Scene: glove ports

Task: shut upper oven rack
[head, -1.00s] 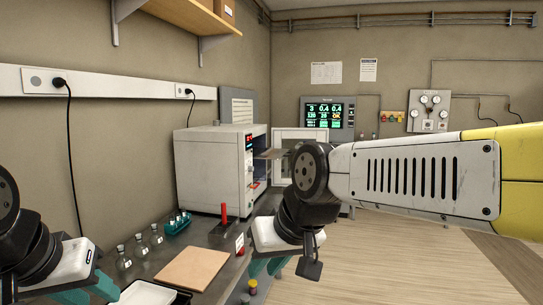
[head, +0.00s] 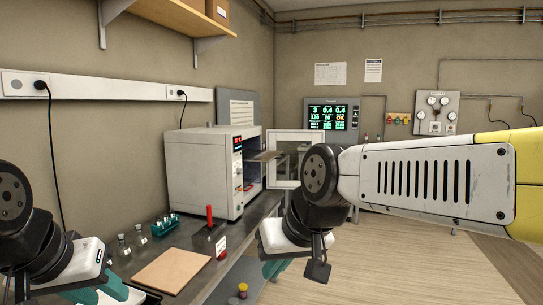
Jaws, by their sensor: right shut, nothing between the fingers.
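The white oven (head: 197,178) stands on the dark bench at centre left, with its door (head: 306,172) swung open to the right. The upper rack (head: 264,156) is a flat brownish shelf that sticks out of the oven's open front. My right gripper (head: 275,269) is shut and empty, in front of and below the oven opening, apart from the rack. My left gripper (head: 98,294) is at the lower left over the bench, far from the oven. Its fingertips are cut off by the picture's edge.
A red-handled stand (head: 209,222), a teal tube rack (head: 164,224), small glass bottles (head: 124,246) and a tan board (head: 172,271) lie on the bench before the oven. My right arm blocks part of the view on the right. Open floor lies right of the bench.

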